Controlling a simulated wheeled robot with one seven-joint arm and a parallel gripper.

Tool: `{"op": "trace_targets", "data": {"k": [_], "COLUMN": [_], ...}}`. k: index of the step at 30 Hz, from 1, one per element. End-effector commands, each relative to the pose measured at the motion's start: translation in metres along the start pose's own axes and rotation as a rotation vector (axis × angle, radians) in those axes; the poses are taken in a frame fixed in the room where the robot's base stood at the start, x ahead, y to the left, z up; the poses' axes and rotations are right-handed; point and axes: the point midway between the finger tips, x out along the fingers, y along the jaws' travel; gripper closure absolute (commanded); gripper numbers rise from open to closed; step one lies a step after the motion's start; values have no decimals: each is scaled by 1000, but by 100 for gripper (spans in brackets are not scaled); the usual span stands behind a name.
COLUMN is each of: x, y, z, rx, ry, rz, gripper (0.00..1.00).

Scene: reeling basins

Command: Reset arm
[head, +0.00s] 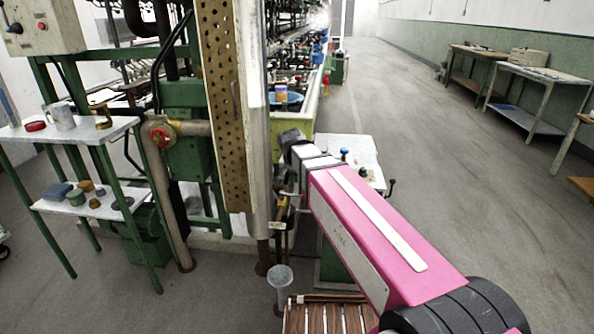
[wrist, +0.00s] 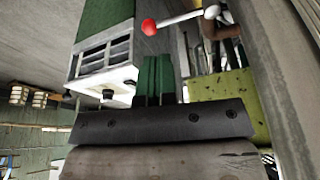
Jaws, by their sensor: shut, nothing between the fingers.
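My pink arm (head: 375,235) reaches from the bottom right of the head view toward the machine at the centre. Its dark far end is beside the tall perforated metal post. My gripper (wrist: 157,62) shows in the wrist view as two green fingers close together above a dark bar with screws. It is shut, with nothing visible between the fingers. The fingertips are not clear in the head view.
A white-topped table (head: 350,152) stands behind the arm. A two-level shelf (head: 80,133) with a mug and small items stands left. A red-knobbed lever (wrist: 149,27) is close to the fingers in the wrist view. The aisle floor (head: 440,130) on the right is clear.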

Motion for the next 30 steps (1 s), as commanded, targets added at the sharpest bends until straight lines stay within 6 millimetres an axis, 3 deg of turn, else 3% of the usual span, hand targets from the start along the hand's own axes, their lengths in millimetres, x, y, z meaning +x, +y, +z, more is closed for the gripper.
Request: {"op": "trace_targets", "data": {"k": [5, 12, 18, 24, 30], "x": [28, 91, 129, 148, 152], "y": [40, 139, 211, 249, 257], "z": [8, 40, 76, 101, 106], "rx": [-37, -149, -232, -282, -296], "ry": [-41, -152, -236, -280, -289], "rz": [13, 16, -11, -39, -47], "gripper": [100, 100, 100, 100, 100]}}
